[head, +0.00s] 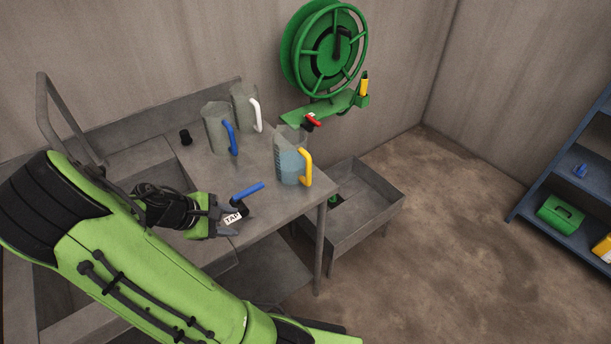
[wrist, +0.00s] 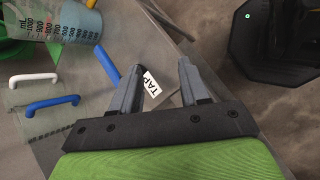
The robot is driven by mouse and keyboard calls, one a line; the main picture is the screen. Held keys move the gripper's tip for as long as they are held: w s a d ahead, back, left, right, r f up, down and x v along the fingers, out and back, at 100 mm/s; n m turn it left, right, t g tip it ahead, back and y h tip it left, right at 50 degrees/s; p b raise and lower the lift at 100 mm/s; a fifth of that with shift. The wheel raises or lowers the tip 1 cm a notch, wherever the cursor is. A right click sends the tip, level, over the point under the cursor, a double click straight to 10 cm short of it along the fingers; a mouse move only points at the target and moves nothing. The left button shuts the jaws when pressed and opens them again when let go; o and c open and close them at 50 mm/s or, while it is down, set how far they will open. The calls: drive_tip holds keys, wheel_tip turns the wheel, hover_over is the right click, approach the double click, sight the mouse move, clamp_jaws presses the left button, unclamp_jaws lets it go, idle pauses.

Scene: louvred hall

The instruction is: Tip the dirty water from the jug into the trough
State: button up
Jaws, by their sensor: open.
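A clear jug with a yellow handle (head: 290,162) stands upright near the table's right end, with bluish-grey liquid in it. The grey trough (head: 372,222) lies lower, beyond the table's right end. My gripper (head: 232,212) is open, nearer the camera than the jug, beside a blue lever (head: 247,191) with a TAP label. In the wrist view the label shows between my gripper's fingers (wrist: 159,73), the lever (wrist: 107,66) by the left finger.
A jug with a blue handle (head: 216,130) and one with a white handle (head: 244,108) stand behind on the table (head: 265,208). A small black cylinder (head: 186,137) stands left of them. A green hose reel (head: 324,48) hangs on the wall. The floor at right is clear.

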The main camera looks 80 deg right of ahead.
drive_tip(key=s+d+f+n+g+h, duration=0.1)
drive_tip(key=d, duration=0.1)
drive_tip(key=s+d+f+n+g+h, duration=0.1)
drive_tip(key=s+d, duration=0.1)
drive_tip(key=d, duration=0.1)
drive_tip(key=s+d+f+g+h+b, duration=0.1)
drive_tip(key=d+g, duration=0.1)
drive_tip(key=shift+s+d+n, duration=0.3)
drive_tip(key=shift+s+n, duration=0.1)
drive_tip(key=s+d+n+g+h, duration=0.1)
drive_tip(key=d+n+h, duration=0.1)
drive_tip(key=d, duration=0.1)
drive_tip(key=s+d+n+g+h, duration=0.1)
drive_tip(key=d+n+h, duration=0.1)
drive_tip(key=shift+s+d+r+g+b, duration=0.2)
drive_tip(key=shift+s+g+b, duration=0.1)
drive_tip(key=shift+b, duration=0.1)
drive_tip(key=shift+s+d+r+n+h, duration=0.1)
drive_tip(key=shift+d+n+h, duration=0.2)
drive_tip(key=shift+n, duration=0.1)
drive_tip(key=x, duration=1)
drive_tip(key=shift+a, duration=0.1)
clamp_jaws()
drive_tip(key=shift+r, duration=0.2)
